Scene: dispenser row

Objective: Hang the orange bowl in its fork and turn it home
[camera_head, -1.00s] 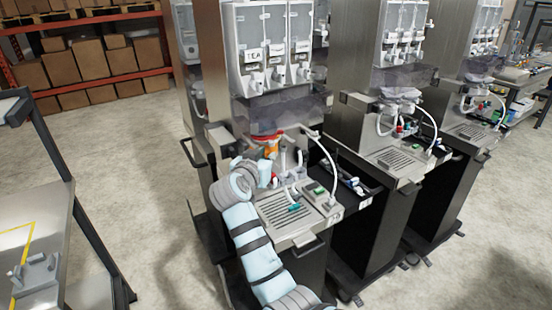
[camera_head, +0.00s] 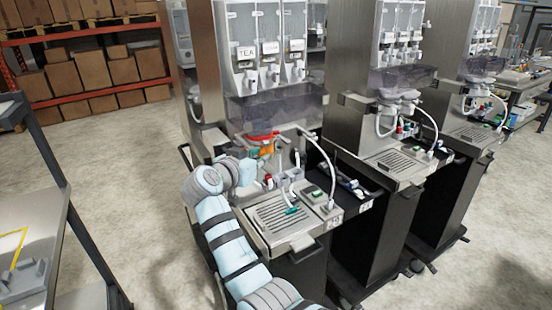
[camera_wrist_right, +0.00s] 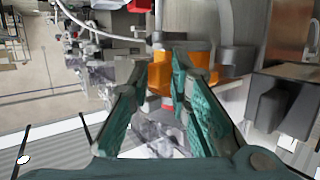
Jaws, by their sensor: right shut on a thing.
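The orange bowl (camera_head: 266,149) is at the front left of the nearest dispenser, just below a red part (camera_head: 262,137). It is small and partly covered by my right gripper (camera_head: 256,158). In the right wrist view the orange bowl (camera_wrist_right: 160,76) shows between and beyond the teal fingertips of my right gripper (camera_wrist_right: 165,82), with more orange to the right of the fingers. My right gripper is shut on it. I cannot make out the fork or whether the bowl touches it. My left gripper is not in view.
The nearest dispenser has a grated drip tray (camera_head: 282,212), a white hose (camera_head: 330,165) and small fittings close to my right gripper. Two similar dispensers stand to the right. A metal cart (camera_head: 35,225) is at left. Open floor lies between cart and dispensers.

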